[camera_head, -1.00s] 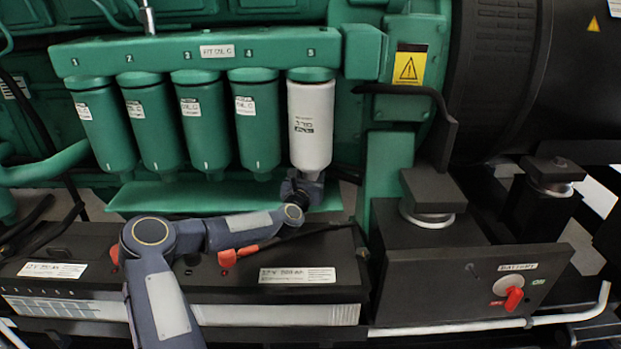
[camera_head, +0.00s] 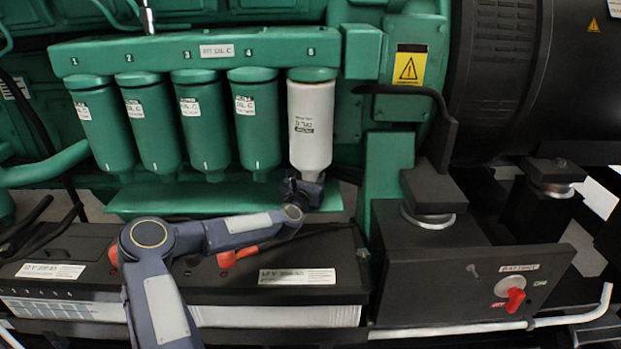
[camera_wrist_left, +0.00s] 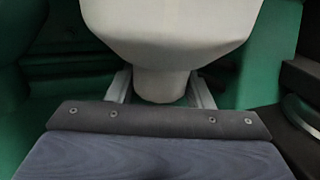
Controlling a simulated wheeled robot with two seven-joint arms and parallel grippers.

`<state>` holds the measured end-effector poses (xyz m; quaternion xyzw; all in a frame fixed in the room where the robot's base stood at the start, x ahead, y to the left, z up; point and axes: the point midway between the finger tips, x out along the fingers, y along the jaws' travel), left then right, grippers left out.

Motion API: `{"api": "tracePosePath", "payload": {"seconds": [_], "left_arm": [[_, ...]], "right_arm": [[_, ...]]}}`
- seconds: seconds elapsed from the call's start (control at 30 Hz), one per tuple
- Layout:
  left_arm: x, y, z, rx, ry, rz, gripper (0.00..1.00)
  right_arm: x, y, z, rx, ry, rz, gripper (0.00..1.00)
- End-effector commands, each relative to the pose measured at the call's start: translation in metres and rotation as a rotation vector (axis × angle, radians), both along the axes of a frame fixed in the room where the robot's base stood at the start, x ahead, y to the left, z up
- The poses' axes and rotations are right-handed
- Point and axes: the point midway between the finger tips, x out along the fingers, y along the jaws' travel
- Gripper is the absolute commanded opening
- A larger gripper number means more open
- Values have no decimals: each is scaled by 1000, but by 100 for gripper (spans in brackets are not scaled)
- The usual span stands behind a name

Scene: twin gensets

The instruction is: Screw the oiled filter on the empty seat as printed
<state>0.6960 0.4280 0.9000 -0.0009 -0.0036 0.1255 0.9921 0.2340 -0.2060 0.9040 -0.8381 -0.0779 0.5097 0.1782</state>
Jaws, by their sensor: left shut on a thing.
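The white filter (camera_head: 311,125) hangs upright under the green seat marked 5 (camera_head: 312,74), at the right end of the green filter header (camera_head: 250,48). Its top meets the seat with no gap that I can see; whether the threads are engaged is hidden. My left gripper (camera_head: 306,178) is below it, shut on the narrow stub at its lower end. In the left wrist view the white filter (camera_wrist_left: 168,30) fills the top middle, with its stub between the two fingers of my left gripper (camera_wrist_left: 161,88). My right gripper is out of view.
Several green filters (camera_head: 205,125) hang close to the left. A green ledge (camera_head: 165,198) runs below them. Black batteries (camera_head: 325,252) lie under my left arm. A green post (camera_head: 385,170) and a black battery-switch box (camera_head: 450,270) stand to the right.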

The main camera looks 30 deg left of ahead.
Motion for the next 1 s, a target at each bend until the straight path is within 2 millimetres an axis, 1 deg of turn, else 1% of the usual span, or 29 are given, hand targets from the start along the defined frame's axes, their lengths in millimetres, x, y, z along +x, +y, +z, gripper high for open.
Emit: {"api": "tracePosePath", "payload": {"seconds": [0.03, 0.4, 0.53, 0.7, 0.8, 0.97, 1.0], "left_arm": [[-1, -2, -6, -6, 10, -6, 0], [0, -3, -3, -7, 12, 0, 0], [0, -5, -2, -5, 10, 78, 0], [1, -4, -3, -3, 7, 210, 0], [0, -2, -1, -3, 7, 244, 0], [-1, -1, -1, -4, 8, 247, 0], [-1, -1, -1, -4, 8, 247, 49]], "right_arm": [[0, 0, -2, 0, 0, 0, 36], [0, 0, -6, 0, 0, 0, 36], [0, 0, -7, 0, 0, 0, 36], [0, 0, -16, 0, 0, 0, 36], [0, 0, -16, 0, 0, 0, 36], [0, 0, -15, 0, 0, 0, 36], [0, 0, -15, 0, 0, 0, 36]]}}
